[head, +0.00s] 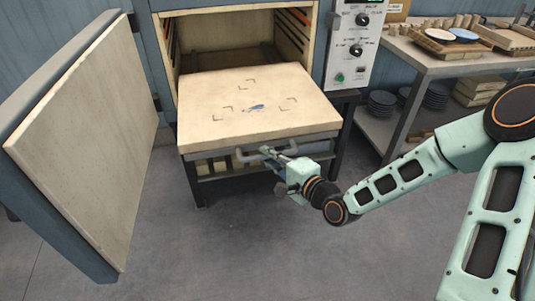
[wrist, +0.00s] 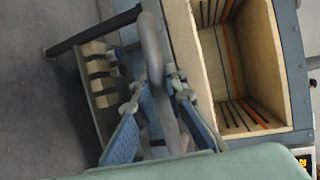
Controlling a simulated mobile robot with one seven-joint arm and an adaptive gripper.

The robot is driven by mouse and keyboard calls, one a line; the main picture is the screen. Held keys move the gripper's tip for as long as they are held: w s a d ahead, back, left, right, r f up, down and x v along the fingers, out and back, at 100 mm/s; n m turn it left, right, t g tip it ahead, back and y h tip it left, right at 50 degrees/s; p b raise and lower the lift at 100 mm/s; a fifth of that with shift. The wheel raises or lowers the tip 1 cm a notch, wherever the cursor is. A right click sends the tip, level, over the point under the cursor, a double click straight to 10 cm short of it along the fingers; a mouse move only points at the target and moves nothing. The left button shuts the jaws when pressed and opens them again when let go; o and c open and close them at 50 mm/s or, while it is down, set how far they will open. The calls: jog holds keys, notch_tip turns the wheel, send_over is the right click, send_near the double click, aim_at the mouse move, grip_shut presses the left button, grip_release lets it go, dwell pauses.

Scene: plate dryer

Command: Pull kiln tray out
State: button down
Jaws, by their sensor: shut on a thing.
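The kiln tray (head: 225,92) is a thick cream slab with dark corner marks and a small blue smudge on top. It juts far out of the kiln's open mouth (head: 225,40), level, its rear edge near the opening. A grey bar handle (head: 247,157) runs along its front. My gripper (head: 280,158) is at the right part of this handle, below the tray's front edge. In the wrist view the handle (wrist: 151,45) passes between the two blue fingers (wrist: 160,125), and the gripper is shut on it. The exact finger contact is partly hidden.
The kiln door (head: 85,140) stands wide open at the left. A control panel (head: 355,45) is right of the kiln. A shelf table (head: 440,65) with plates and wooden trays stands at the right. The floor (head: 230,250) in front is clear.

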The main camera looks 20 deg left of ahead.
jog(key=shift+s, duration=0.1)
dwell(0.3)
jog(key=c, duration=1.9)
grip_release()
jog(key=shift+c, duration=0.2)
jog(key=shift+d, duration=0.1)
jog(key=v, duration=0.7)
jog(key=shift+d, duration=0.15)
jog(key=shift+s, duration=0.1)
